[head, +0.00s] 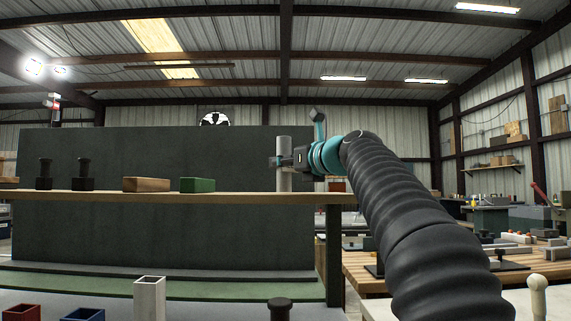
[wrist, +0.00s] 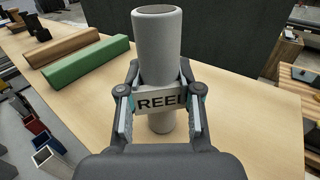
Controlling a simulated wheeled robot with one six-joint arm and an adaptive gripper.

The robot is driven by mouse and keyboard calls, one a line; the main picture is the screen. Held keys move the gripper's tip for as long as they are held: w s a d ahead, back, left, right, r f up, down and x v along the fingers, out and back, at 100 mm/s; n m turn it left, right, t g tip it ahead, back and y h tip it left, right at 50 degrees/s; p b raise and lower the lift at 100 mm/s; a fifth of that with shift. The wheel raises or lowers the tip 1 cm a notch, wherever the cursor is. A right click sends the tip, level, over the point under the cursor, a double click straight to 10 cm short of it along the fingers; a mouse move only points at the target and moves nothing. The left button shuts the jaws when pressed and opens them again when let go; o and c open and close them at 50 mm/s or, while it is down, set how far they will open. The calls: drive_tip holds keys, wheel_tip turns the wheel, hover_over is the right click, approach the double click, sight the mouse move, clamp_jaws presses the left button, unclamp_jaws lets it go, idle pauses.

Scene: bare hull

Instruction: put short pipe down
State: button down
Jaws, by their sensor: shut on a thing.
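A green block (head: 198,185), a brown block (head: 147,184) and two black knobbed pieces (head: 83,178) stand on the shelf to the left. A dark panel (head: 130,150) rises behind. Open boxes (head: 149,297) sit below. The shelf around the pipe is clear.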

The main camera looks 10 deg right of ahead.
drive_tip(key=shift+f, duration=0.15)
drive_tip(key=c, duration=0.8)
unclamp_jaws()
drive_tip(key=shift+r, duration=0.2)
drive_tip(key=b+v, duration=0.1)
drive_tip(key=v, duration=1.1)
drive_tip(key=shift+b, duration=0.4)
